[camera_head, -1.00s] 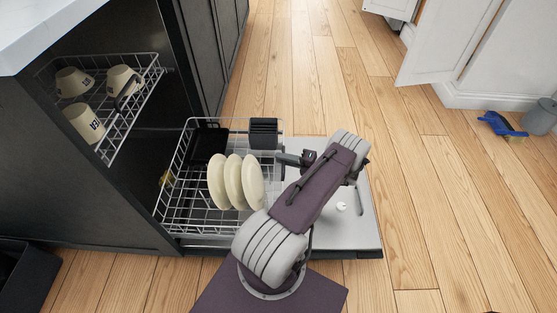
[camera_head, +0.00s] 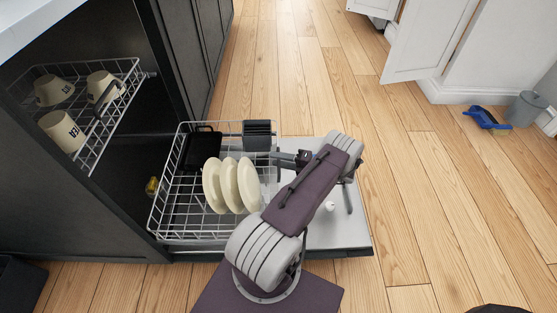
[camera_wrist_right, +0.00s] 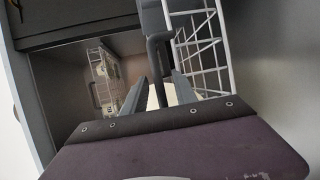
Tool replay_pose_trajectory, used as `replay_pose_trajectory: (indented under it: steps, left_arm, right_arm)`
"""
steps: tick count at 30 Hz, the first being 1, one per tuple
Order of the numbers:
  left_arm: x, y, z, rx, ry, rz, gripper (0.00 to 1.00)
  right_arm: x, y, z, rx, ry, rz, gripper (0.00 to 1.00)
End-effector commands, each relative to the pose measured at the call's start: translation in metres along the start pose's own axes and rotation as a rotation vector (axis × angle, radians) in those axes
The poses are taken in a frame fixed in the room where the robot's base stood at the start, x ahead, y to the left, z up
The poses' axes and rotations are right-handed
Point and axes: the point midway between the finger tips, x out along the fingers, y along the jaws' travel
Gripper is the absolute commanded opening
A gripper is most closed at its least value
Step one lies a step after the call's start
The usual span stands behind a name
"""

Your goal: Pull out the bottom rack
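The bottom rack (camera_head: 160,212) is a white wire basket. It stands out of the dishwasher above the lowered door (camera_head: 338,236), with cream plates (camera_head: 228,186) standing in it. My right gripper (camera_head: 277,158) is at the rack's outer side. In the right wrist view its fingers (camera_wrist_right: 158,82) stand apart on either side of a dark bar (camera_wrist_right: 158,50) beside the wire rack, with gaps showing between the bar and the fingers. Whether the tips touch the bar is unclear. My left gripper is out of view.
The upper rack (camera_head: 96,150) holds cups (camera_head: 62,131) inside the dishwasher. A dark cutlery basket (camera_head: 257,134) sits at the rack's far corner. A blue dustpan (camera_head: 485,118) and a grey bin (camera_head: 525,108) stand at the right. Wood floor (camera_head: 410,190) right of the door is clear.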

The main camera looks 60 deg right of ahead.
Motion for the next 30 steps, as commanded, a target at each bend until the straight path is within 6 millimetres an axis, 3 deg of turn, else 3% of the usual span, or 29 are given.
replay_pose_trajectory:
  steps: [8,15,21,30]
  left_arm:
    - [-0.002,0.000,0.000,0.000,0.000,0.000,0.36]
    - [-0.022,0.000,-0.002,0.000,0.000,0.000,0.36]
    - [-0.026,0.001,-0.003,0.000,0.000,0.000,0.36]
    - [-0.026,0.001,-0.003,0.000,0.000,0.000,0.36]
  right_arm:
    - [-0.003,0.001,0.000,0.000,0.000,0.001,0.33]
    - [-0.050,0.004,0.001,0.000,-0.004,-0.001,0.33]
    - [-0.084,0.001,0.000,-0.001,-0.001,0.000,0.33]
    - [-0.091,0.000,0.000,0.001,0.001,0.001,0.33]
